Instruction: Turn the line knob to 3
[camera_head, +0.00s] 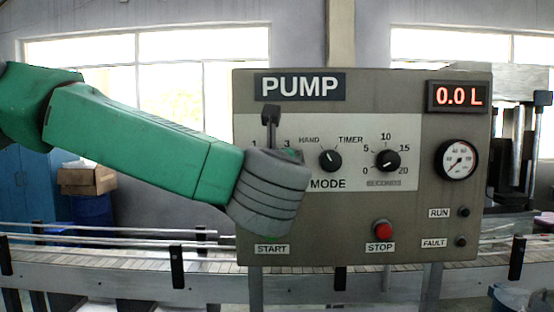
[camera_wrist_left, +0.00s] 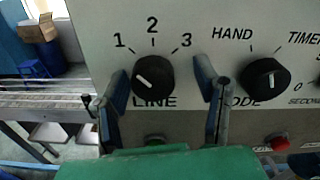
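The line knob (camera_wrist_left: 153,80) is a black round dial with a white mark pointing to the upper left, toward the 1. The labels 1, 2 and 3 are printed above it on the pump panel (camera_head: 360,215). My left gripper (camera_wrist_left: 160,84) is open in the left wrist view, with one finger on each side of the knob and visible gaps between. In the head view my left gripper (camera_head: 270,115) is in front of the panel between the labels 1 and 3, and my wrist hides the line knob. My right gripper is in neither view.
Right of the line knob is the mode knob (camera_head: 330,160), then the seconds knob (camera_head: 388,160). A red stop button (camera_head: 383,230) is below them. The display (camera_head: 458,96) reads 0.0 L, above a gauge (camera_head: 457,160). A conveyor (camera_head: 130,262) runs behind the panel.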

